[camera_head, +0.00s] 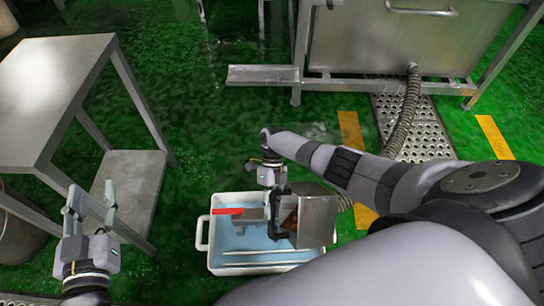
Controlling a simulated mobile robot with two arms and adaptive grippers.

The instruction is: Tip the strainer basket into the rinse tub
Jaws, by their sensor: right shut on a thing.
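The rinse tub (203,232) is a white, low tub with a blue inside, standing on the green floor at the lower middle. The strainer basket (319,216) is a grey metal box over the tub's right side. It looks tilted, its open side facing left, and something brown shows inside. My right gripper (277,192) is shut on the basket at its left side, by a dark handle-like part; the exact contact is partly hidden. My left gripper (91,192) is open and empty at the lower left, well apart from the tub.
A red strip (227,211) and a grey piece show over the tub's left part. A metal table (55,85) with a lower shelf stands at the left. A steel machine (385,45) with a ribbed hose (408,110) is at the back.

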